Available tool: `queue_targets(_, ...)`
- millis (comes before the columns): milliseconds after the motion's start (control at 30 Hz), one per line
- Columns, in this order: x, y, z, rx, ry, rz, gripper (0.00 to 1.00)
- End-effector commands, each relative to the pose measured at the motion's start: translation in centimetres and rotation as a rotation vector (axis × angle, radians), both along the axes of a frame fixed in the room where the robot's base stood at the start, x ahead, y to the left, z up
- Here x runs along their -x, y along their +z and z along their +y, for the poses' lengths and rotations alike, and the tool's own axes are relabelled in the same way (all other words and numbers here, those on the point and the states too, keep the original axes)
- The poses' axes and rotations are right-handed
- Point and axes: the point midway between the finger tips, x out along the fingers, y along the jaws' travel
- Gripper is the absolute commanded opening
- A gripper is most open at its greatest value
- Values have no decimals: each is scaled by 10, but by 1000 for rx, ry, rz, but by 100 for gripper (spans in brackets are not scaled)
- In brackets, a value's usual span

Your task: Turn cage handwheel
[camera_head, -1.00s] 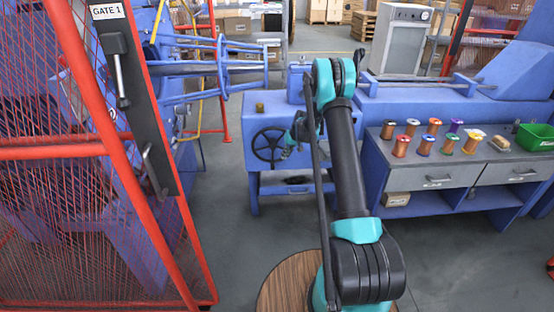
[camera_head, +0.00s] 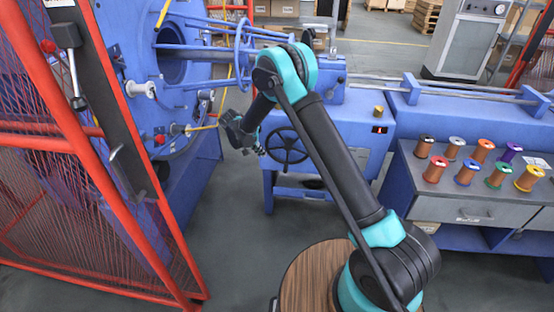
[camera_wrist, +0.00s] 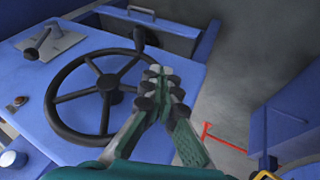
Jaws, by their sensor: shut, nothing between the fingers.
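The cage handwheel (camera_head: 287,158) is a dark spoked wheel on the front of a blue cabinet. In the wrist view, the handwheel (camera_wrist: 64,130) lies left of my gripper, with a dark knob handle (camera_wrist: 139,38) on its far rim. My gripper (camera_wrist: 160,77) is shut and empty. Its fingers overlap the wheel's right rim in that picture; I cannot tell whether they touch it. In the head view, my gripper (camera_head: 258,151) is just left of the wheel.
A red mesh gate (camera_head: 60,190) stands at the left. The blue strander cage (camera_head: 180,90) is behind it. A bench with several coloured spools (camera_head: 468,172) stands at the right. In the wrist view, a lever on a plate (camera_wrist: 38,42) sits beyond the wheel. Grey floor is open below.

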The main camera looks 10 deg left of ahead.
Motion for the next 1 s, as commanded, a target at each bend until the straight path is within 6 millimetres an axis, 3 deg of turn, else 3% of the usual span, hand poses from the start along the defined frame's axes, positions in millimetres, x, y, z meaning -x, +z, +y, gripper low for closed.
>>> queue_targets(533,-32,-83,-40,-2,-2,2,0)
queue_targets(800,-31,-94,-71,-2,-1,1,0)
queue_targets(1000,-30,-97,-77,-2,0,2,0)
